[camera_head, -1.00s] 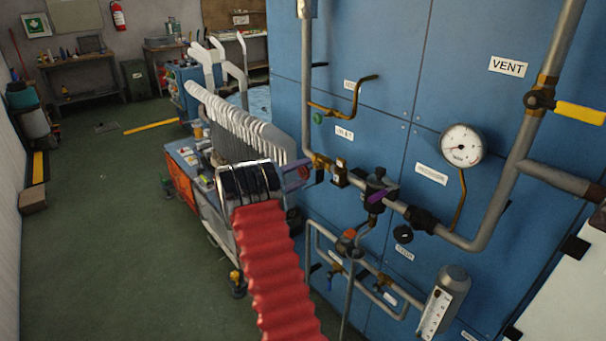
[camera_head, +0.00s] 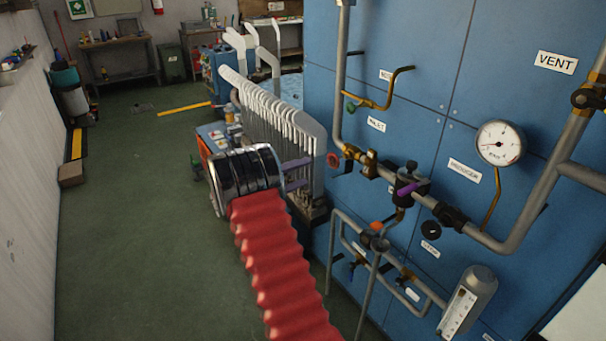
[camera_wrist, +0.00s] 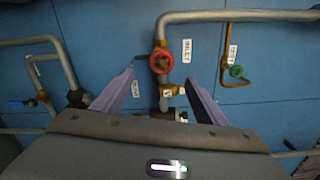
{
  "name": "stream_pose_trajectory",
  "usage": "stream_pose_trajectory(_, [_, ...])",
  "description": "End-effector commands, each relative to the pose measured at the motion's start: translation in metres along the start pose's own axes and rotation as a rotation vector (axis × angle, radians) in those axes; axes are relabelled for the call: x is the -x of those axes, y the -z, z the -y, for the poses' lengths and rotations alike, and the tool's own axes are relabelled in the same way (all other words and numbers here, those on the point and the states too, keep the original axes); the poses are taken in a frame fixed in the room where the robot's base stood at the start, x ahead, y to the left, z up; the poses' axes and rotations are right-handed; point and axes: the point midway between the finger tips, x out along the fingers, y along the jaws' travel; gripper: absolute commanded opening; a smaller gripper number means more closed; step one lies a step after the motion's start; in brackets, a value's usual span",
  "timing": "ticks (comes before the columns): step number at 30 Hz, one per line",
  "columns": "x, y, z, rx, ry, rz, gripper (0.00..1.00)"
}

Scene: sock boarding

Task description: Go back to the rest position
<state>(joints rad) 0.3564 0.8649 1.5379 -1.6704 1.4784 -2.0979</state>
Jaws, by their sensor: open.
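My gripper (camera_head: 309,172) is open and empty, its two purple fingers pointing right towards the blue panel, just left of the red handwheel (camera_head: 333,160) in the head view. In the wrist view my gripper (camera_wrist: 160,76) has its fingers spread, with the red handwheel (camera_wrist: 161,61) seen between and beyond them. No contact with the wheel shows. The black-and-chrome wrist and red bellows are my own arm.
Pipes, a pressure gauge (camera_head: 500,142), a purple-handled valve (camera_head: 407,189) and a flowmeter (camera_head: 466,303) stand out from the blue panel (camera_head: 405,95). A row of white sock boards (camera_head: 275,118) stands behind my wrist. The green floor (camera_head: 125,235) at left is open.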

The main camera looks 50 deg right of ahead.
Motion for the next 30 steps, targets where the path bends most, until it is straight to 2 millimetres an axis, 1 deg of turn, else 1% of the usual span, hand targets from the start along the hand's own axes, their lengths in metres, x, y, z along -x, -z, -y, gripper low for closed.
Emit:
stream_pose_trajectory(15, [0.000,0.000,0.000,-0.011,0.000,0.000,0.66])
stream_pose_trajectory(19, [0.000,-0.001,-0.002,-0.080,-0.006,0.003,0.66])
stream_pose_trajectory(22, [0.000,0.002,-0.008,-0.186,-0.031,-0.009,0.66])
stream_pose_trajectory(23, [0.000,0.004,-0.013,-0.224,-0.045,-0.019,0.66])
stream_pose_trajectory(26, [0.002,0.022,-0.033,-0.354,-0.098,-0.076,0.66])
stream_pose_trajectory(27, [0.004,0.032,-0.043,-0.404,-0.120,-0.106,0.66])
stream_pose_trajectory(30, [0.010,0.058,-0.061,-0.538,-0.166,-0.195,0.66])
